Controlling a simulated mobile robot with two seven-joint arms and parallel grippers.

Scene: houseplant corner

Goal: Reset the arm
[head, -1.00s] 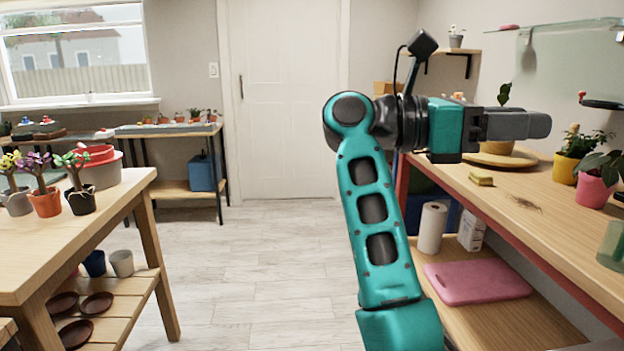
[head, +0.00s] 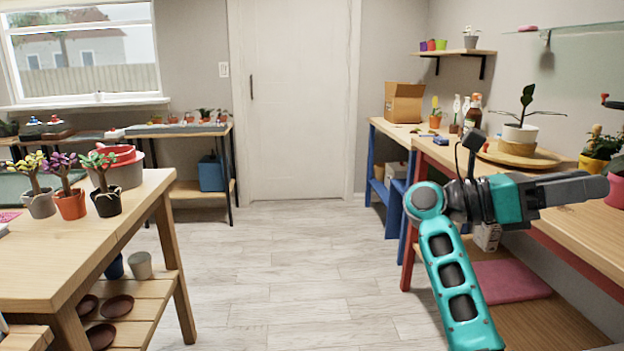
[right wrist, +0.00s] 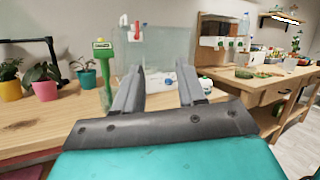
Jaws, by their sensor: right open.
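My right arm is teal and black and rises from the bottom right of the head view. Its gripper (head: 572,190) points to the right, in front of the right-hand bench (head: 560,224). In the right wrist view the two grey fingers of this gripper (right wrist: 160,90) stand apart with nothing between them. My left gripper is in neither view.
A wooden table (head: 150,190) with potted plants stands at the left. The right bench holds a plant in a white pot (head: 520,134) and a yellow pot (head: 592,165). A pink mat (head: 508,281) lies on its lower shelf. The floor (head: 290,270) between is clear.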

